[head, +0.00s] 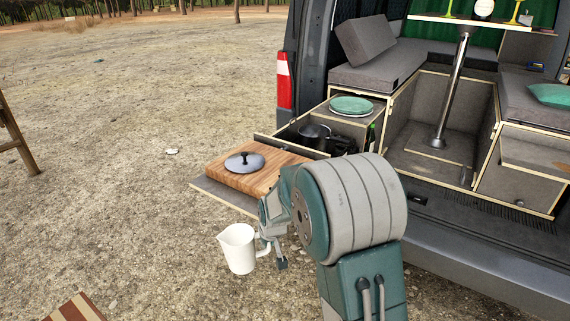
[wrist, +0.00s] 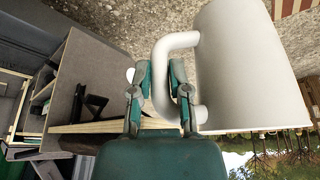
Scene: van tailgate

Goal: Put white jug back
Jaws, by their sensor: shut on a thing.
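The white jug (head: 238,252) is in the air over the gravelly ground, left of my arm and in front of the pull-out board. It looks roughly upright, with its spout to the left and its handle towards my gripper (head: 268,246). In the wrist view the jug (wrist: 247,65) fills the right side, and my gripper (wrist: 161,88) has its two fingers on either side of the handle, shut on it. The inside of the jug is hidden.
A wooden cutting board (head: 232,174) with a dark lid (head: 245,162) lies on the pull-out board (head: 222,197). A dark pot (head: 314,135) sits in the open drawer behind. A green plate (head: 351,105) rests on the van's side box. Open ground lies left.

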